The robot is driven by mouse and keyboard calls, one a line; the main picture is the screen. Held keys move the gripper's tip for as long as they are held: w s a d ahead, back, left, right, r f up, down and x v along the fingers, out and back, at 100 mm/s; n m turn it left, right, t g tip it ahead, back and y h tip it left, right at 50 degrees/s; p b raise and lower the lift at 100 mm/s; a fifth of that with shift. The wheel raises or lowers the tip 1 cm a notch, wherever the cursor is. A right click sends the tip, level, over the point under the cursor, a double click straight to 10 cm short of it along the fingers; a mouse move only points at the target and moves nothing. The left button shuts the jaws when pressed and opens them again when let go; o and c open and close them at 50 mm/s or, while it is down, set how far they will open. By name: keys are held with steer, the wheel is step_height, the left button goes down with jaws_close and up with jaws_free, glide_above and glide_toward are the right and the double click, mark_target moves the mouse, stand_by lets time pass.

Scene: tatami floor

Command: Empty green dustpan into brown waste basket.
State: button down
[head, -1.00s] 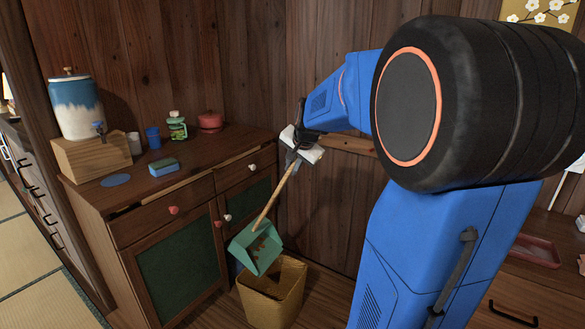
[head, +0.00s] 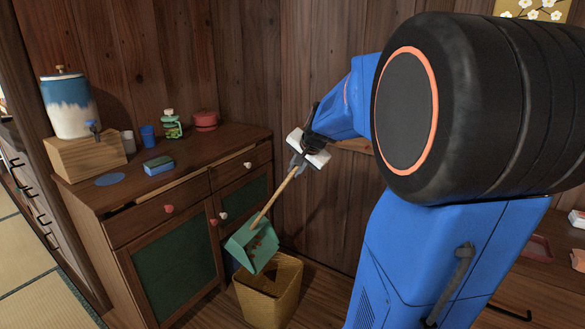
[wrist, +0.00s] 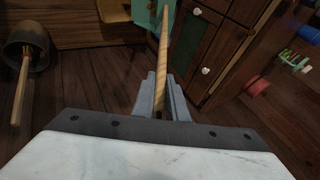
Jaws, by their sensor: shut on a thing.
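The green dustpan (head: 253,246) hangs at the low end of its long wooden handle (head: 274,199), tilted, with brown debris visible in it. My gripper (head: 297,162) is shut on the upper part of the handle. In the wrist view my gripper (wrist: 162,108) has the handle between its fingers, and part of the green dustpan (wrist: 150,12) shows at the top edge. The brown woven waste basket (head: 268,294) stands on the floor just below the dustpan. The pan appears above the basket's back left rim; whether they touch I cannot tell.
A wooden cabinet (head: 190,185) stands left of the basket, holding a blue-white dispenser (head: 70,105), a sponge (head: 158,165), a green bottle (head: 171,125) and a red pot (head: 205,120). A wooden wall is behind.

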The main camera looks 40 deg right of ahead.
steer(key=s+d+f+t, duration=0.1)
steer(key=s+d+f, duration=0.1)
steer(key=s, duration=0.3)
steer(key=shift+s+d+y, duration=0.3)
steer(key=shift+d, duration=0.05)
stand_by(0.6)
steer(key=shift+d, duration=0.1)
stand_by(1.9)
